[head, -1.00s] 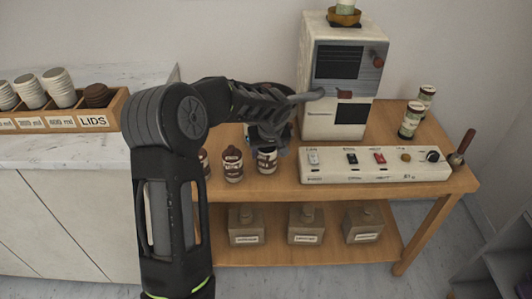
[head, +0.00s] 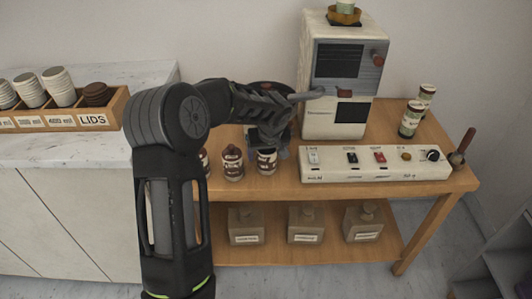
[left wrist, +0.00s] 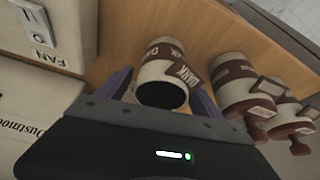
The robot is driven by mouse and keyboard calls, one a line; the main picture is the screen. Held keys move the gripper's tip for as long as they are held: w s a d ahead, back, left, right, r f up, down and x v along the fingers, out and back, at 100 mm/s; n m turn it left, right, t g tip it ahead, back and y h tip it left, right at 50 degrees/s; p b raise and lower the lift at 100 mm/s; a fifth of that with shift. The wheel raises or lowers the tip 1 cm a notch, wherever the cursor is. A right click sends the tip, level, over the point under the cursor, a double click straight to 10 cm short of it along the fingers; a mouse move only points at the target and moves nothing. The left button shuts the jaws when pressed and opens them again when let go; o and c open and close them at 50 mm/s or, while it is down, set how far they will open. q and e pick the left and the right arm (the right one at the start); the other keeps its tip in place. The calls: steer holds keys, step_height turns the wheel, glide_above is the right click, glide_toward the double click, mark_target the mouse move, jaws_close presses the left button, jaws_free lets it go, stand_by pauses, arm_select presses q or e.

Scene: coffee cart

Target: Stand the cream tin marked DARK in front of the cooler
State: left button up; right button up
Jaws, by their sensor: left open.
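The cream tin marked DARK (head: 266,162) stands upright near the front edge of the wooden cart, at the right end of a short row of tins. In the left wrist view the tin (left wrist: 165,62) shows its brown DARK label and a dark open-looking end. My left gripper (head: 267,147) is at the tin's upper part. Its open fingers (left wrist: 162,90) lie on either side of the tin in the wrist view; contact is not clear. A dark round thing (head: 270,92), perhaps the cooler, is mostly hidden behind my left arm. My right gripper is out of view.
Two brown-banded tins with brown tops, one here (head: 232,163), stand left of the DARK tin. A switch panel (head: 375,165) and a white machine (head: 318,118) are to the right. Cart top between the tins and panel is narrow.

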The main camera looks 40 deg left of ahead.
arm_select(q)
steer(key=v, duration=1.2)
steer(key=shift+r, duration=0.15)
